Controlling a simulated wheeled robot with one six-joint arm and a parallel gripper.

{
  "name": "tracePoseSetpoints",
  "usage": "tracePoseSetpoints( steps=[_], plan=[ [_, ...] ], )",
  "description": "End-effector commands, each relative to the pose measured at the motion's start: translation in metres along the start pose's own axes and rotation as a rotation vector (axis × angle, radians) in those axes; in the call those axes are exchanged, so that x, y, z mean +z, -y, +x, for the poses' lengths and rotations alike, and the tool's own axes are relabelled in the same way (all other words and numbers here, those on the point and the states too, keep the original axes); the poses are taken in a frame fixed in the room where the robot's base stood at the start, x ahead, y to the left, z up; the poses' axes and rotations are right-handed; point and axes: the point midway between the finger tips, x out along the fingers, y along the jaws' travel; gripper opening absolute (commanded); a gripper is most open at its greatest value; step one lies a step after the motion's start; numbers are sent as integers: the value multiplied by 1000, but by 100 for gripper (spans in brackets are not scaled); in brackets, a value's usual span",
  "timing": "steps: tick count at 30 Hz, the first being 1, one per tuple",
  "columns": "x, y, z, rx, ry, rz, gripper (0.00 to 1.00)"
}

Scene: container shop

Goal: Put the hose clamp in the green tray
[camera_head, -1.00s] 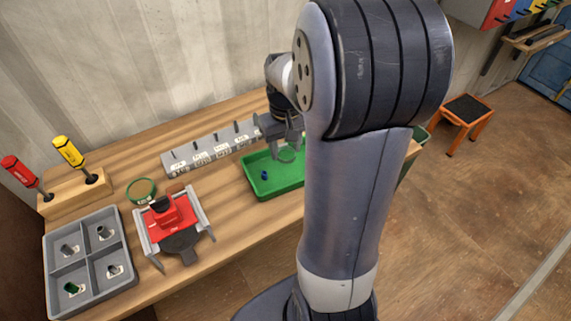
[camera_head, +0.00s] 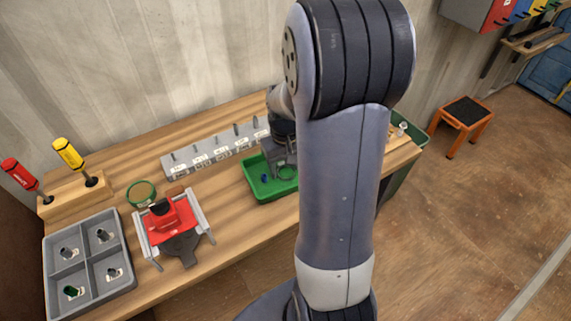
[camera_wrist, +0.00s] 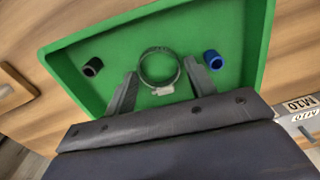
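The green tray (camera_head: 268,197) is on the wooden bench, partly hidden by my arm in the head view. It also shows in the wrist view (camera_wrist: 110,48). The hose clamp (camera_wrist: 160,84), a thin metal ring with a pale screw housing, is inside the tray's outline. It shows low over or on the tray floor in the head view (camera_head: 285,178). My gripper (camera_wrist: 160,66) points down into the tray, with one finger on each side of the ring. Narrow green gaps seem to show between the fingers and the ring, so it looks open around it.
A black piece (camera_wrist: 92,67) and a blue piece (camera_wrist: 213,60) lie in the tray on either side of the clamp. A grey labelled rack (camera_head: 215,150) stands behind.

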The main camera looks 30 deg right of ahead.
Motion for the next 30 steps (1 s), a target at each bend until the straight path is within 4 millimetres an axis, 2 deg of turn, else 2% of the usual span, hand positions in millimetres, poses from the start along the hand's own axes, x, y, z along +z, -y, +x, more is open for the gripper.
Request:
tracePoseSetpoints(
  steps=[1, 4, 11, 15, 17, 24, 30],
  plan=[
    [0, 0, 0, 0, 0, 0, 57],
    [0, 0, 0, 0, 0, 0, 65],
    [0, 0, -1, 0, 0, 0, 65],
    [-1, 0, -8, 1, -3, 0, 65],
    [-1, 0, -17, 1, -4, 0, 65],
    [-1, 0, -69, 1, -6, 0, 65],
    [-1, 0, -105, 0, -3, 0, 65]
  ],
)
